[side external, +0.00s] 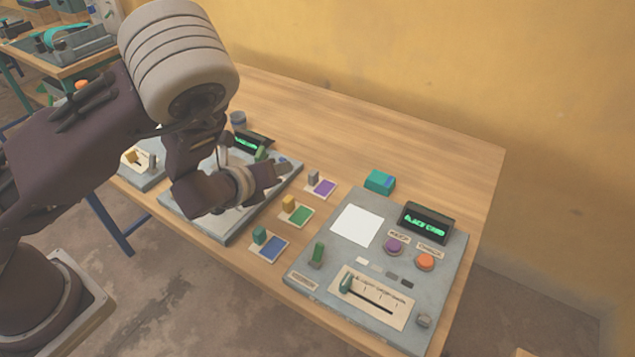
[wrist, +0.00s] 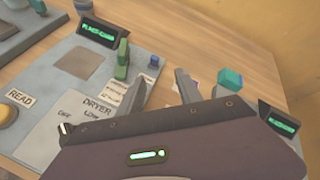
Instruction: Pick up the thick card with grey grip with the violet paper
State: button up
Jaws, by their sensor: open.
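The card with the violet paper (side external: 324,187) and its upright grey grip (side external: 313,177) lies on the table between the two grey panels in the side view. It is the farthest of three cards in a row. My gripper (side external: 276,174) is open and empty, to the left of this card and above the edge of the left panel. In the wrist view my two fingers (wrist: 168,75) are spread apart. A small violet patch shows just beyond the right finger there; most of the card is hidden.
A card with green paper (side external: 301,216) and yellow grip and one with blue paper (side external: 273,247) and teal grip lie nearer. The right panel (side external: 345,262) carries a display, buttons and a slider. A teal block (side external: 380,182) stands behind. The table's far right is clear.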

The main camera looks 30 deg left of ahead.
aim_at(310, 175)
jog(key=d+m, duration=0.1)
jog(key=m, duration=0.1)
jog(key=f+m+t+h, duration=0.1)
jog(key=m, duration=0.1)
jog(key=d+m, duration=0.1)
jog(key=m, duration=0.2)
jog(key=shift+w+d+f+t+h, duration=0.3)
jog(key=shift+f+t+h, duration=0.1)
jog(key=shift+w+d+f+m, duration=0.15)
jog(key=shift+d+m, duration=0.2)
jog(key=shift+m, duration=0.35)
jog(key=x, duration=0.4)
jog(key=d+x, duration=0.1)
jog(key=x, duration=0.1)
jog(key=shift+w+f, duration=0.15)
jog(key=shift+w, duration=0.2)
grip_shut()
